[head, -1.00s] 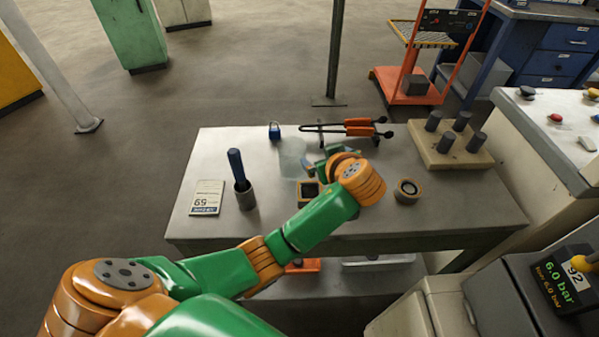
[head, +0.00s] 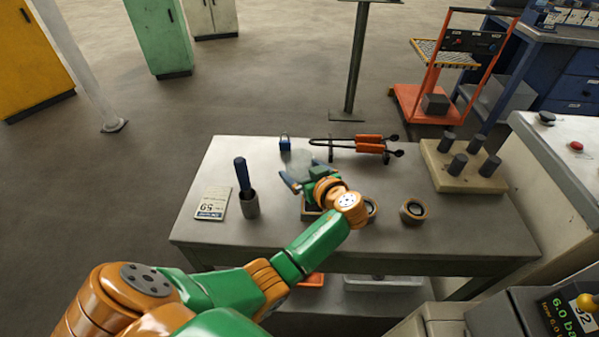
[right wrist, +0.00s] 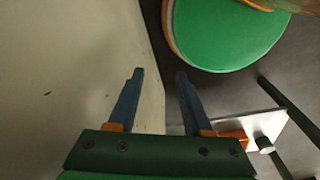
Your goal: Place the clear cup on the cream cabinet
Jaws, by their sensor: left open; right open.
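The clear cup (head: 300,156) stands on the grey table (head: 350,228) near its back edge and is faint and partly hidden by my left gripper. My left gripper (head: 305,172) is open, its blue fingers just in front of the cup. I cannot tell whether they touch it or reach around it. A cream cabinet (head: 213,18) stands on the floor at the back left, cut off by the top edge. My right gripper (right wrist: 158,72) shows only in the right wrist view, open with nothing between its fingers.
Around the cup are a blue padlock (head: 285,143), orange-handled tongs (head: 368,144), a holder with a blue handle (head: 249,204), a label card (head: 214,203), a ring (head: 413,211) and a pegged block (head: 462,172). A post (head: 354,65) rises behind the table.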

